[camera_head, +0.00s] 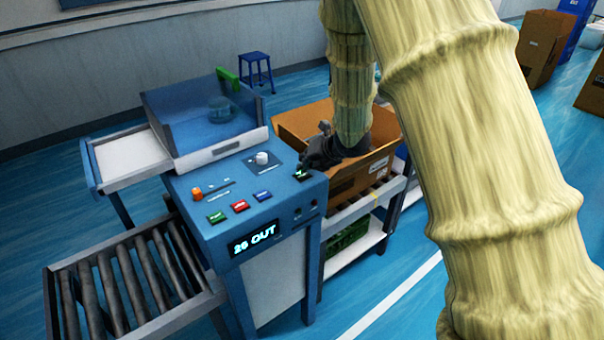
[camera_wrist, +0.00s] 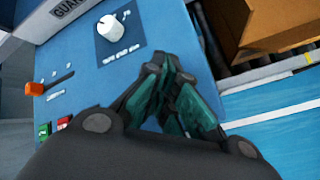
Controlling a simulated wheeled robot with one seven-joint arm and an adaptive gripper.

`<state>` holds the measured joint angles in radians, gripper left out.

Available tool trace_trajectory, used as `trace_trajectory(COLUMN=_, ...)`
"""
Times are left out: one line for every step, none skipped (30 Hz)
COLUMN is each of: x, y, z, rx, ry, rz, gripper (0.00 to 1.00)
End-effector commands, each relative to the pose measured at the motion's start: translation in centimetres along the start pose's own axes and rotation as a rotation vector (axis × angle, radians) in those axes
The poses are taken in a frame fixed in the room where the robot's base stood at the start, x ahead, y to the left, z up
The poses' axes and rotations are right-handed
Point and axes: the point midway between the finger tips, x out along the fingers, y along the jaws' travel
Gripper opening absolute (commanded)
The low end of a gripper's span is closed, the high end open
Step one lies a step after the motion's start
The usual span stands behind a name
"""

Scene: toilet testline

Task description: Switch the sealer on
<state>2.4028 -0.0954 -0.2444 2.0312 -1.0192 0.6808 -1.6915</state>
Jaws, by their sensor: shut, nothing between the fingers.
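The sealer (camera_head: 194,193) is a blue machine with a control panel on top. Its panel carries a white round knob (camera_head: 262,158), an orange slider (camera_head: 197,194), and green (camera_head: 216,217), red (camera_head: 239,206) and blue (camera_head: 262,196) buttons. A lit display on its front reads "26 OUT" (camera_head: 254,238).
An open cardboard box (camera_head: 300,122) stands on a roller conveyor just behind and right of my gripper. A clear blue guard (camera_head: 205,117) rises at the panel's back. A roller table (camera_head: 125,281) is at left. Open floor lies in front.

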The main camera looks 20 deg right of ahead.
Motion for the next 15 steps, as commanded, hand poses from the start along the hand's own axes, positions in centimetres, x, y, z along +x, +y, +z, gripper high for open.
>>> trace_trajectory(x=0.0, y=0.0, z=0.0, rx=0.000, ry=0.000, rz=0.000, gripper=0.00)
trace_trajectory(x=0.0, y=0.0, z=0.0, rx=0.000, ry=0.000, rz=0.000, gripper=0.00)
trace_trajectory(x=0.0, y=0.0, z=0.0, rx=0.000, ry=0.000, rz=0.000, gripper=0.00)
trace_trajectory(x=0.0, y=0.0, z=0.0, rx=0.000, ry=0.000, rz=0.000, gripper=0.00)
trace_trajectory(x=0.0, y=0.0, z=0.0, rx=0.000, ry=0.000, rz=0.000, gripper=0.00)
trace_trajectory(x=0.0, y=0.0, z=0.0, rx=0.000, ry=0.000, rz=0.000, gripper=0.00)
trace_trajectory(x=0.0, y=0.0, z=0.0, rx=-0.001, ry=0.000, rz=0.000, gripper=0.00)
trace_trajectory(x=-0.1, y=0.1, z=0.1, rx=-0.001, ry=0.000, rz=0.000, gripper=0.00)
trace_trajectory(x=-0.2, y=0.1, z=0.1, rx=-0.001, ry=0.000, rz=0.000, gripper=0.00)
trace_trajectory(x=-0.3, y=0.2, z=0.2, rx=-0.001, ry=0.000, rz=0.000, gripper=0.00)
trace_trajectory(x=-0.4, y=0.3, z=0.3, rx=-0.001, ry=0.000, rz=0.000, gripper=0.00)
trace_trajectory(x=-0.6, y=0.4, z=0.4, rx=-0.002, ry=0.000, rz=0.000, gripper=0.00)
trace_trajectory(x=-0.7, y=0.6, z=0.5, rx=-0.002, ry=0.000, rz=0.000, gripper=0.00)
trace_trajectory(x=-0.9, y=0.7, z=0.6, rx=-0.002, ry=0.000, rz=0.000, gripper=0.00)
trace_trajectory(x=-1.1, y=0.8, z=0.8, rx=-0.003, ry=0.000, rz=0.000, gripper=0.00)
